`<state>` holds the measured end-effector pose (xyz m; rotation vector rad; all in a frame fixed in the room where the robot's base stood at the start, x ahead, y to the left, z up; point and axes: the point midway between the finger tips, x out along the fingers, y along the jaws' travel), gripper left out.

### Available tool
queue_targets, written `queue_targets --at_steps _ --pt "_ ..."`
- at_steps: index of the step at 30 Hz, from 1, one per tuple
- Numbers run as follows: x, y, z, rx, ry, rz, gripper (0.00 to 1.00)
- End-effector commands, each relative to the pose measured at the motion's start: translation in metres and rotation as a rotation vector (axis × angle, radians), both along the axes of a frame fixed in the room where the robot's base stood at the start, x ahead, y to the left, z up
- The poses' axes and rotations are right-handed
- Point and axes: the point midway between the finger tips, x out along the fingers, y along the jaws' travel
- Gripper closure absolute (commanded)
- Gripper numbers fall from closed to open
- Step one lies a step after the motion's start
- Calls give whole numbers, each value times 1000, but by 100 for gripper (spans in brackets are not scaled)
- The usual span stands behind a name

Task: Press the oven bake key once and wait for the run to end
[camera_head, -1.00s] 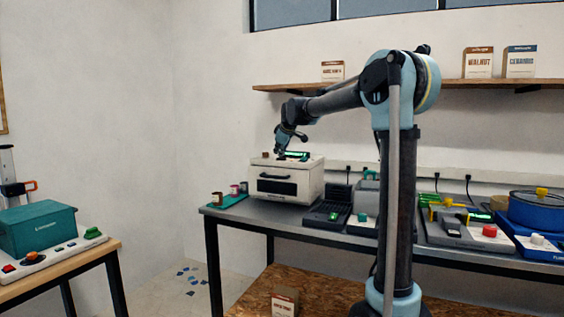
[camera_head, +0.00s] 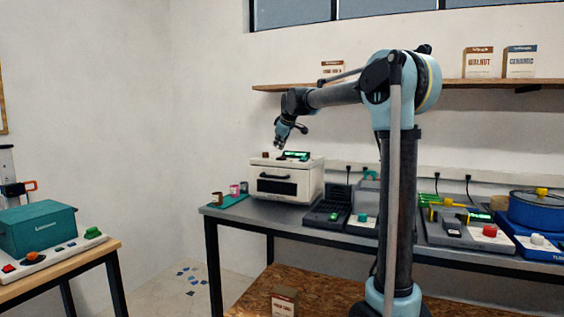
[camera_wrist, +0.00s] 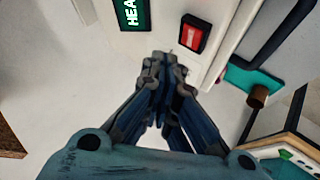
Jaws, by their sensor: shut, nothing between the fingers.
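The oven (camera_head: 286,188) is a white box with a dark front handle, standing at the left end of the metal bench. A lit green display (camera_head: 296,155) is on its top; in the wrist view the display (camera_wrist: 134,12) shows the letters "HEA", cut off by the frame edge. A red key (camera_wrist: 192,35) with a pale bar, in a black frame, is beside the display. I cannot tell whether another key is out of view. My gripper (camera_head: 279,146) is shut and empty, above the oven top. In the wrist view its fingertips (camera_wrist: 163,60) point near the red key, apparently apart from it.
A teal mat (camera_head: 233,201) with small cups lies left of the oven. A dark keypad device (camera_head: 326,214) stands close on its right, with other machines further along. A shelf (camera_head: 420,84) runs along the wall.

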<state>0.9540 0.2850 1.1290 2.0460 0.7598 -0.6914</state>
Motion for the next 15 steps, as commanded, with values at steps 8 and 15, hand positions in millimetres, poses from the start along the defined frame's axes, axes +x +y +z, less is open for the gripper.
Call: queue_targets --at_steps 8,15 --pt "0 0 23 0 0 0 100" --pt "0 0 32 0 0 0 100"
